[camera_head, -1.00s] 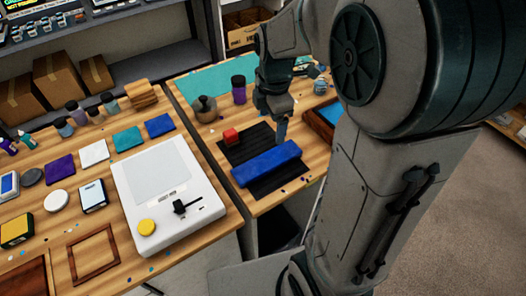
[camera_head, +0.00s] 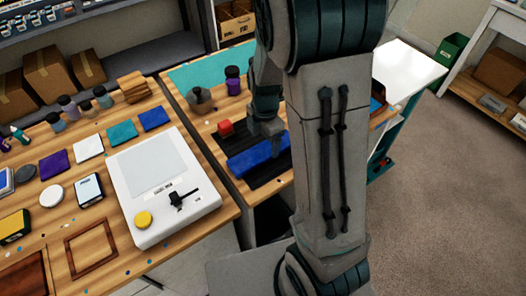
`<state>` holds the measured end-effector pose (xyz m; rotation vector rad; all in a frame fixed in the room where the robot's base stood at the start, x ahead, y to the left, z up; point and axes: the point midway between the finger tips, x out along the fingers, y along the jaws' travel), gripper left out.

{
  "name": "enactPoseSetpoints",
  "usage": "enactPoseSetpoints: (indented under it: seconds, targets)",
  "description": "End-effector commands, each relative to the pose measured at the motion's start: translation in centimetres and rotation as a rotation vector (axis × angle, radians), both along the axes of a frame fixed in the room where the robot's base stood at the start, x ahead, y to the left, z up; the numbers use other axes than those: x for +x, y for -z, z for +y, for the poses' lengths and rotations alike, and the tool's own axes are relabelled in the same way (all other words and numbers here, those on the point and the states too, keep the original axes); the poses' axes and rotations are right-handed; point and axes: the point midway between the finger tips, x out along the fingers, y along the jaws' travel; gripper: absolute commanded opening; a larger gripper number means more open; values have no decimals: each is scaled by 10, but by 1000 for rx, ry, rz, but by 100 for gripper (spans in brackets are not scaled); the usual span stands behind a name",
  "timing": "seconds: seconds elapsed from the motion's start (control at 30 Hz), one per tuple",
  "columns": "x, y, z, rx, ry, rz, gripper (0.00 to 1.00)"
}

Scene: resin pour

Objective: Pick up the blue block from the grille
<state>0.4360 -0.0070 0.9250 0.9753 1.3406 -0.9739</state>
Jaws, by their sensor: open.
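The long blue block (camera_head: 251,160) lies across the dark slatted grille (camera_head: 235,144) on the wooden bench. Its right end is partly hidden by my gripper and arm. My gripper (camera_head: 272,146) points down at the right part of the block, with a finger in front of it. It is open. I cannot tell whether the fingers touch the block or straddle it.
A dark purple jar (camera_head: 233,81) and a round brownish pot (camera_head: 200,100) stand behind. A white flat device (camera_head: 163,185) is on the left bench. My arm hides the bench's right side.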

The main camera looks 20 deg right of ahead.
Motion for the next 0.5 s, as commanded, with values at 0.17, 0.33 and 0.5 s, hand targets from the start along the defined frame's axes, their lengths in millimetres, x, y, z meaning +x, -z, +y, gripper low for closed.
enactPoseSetpoints:
  seconds: [0.17, 0.33, 0.5]
  targets:
    - [-3, 24, 1, 0, 0, 4, 82]
    - [-3, 35, 1, -1, 0, 2, 82]
    - [-3, 36, 1, 0, 0, 1, 82]
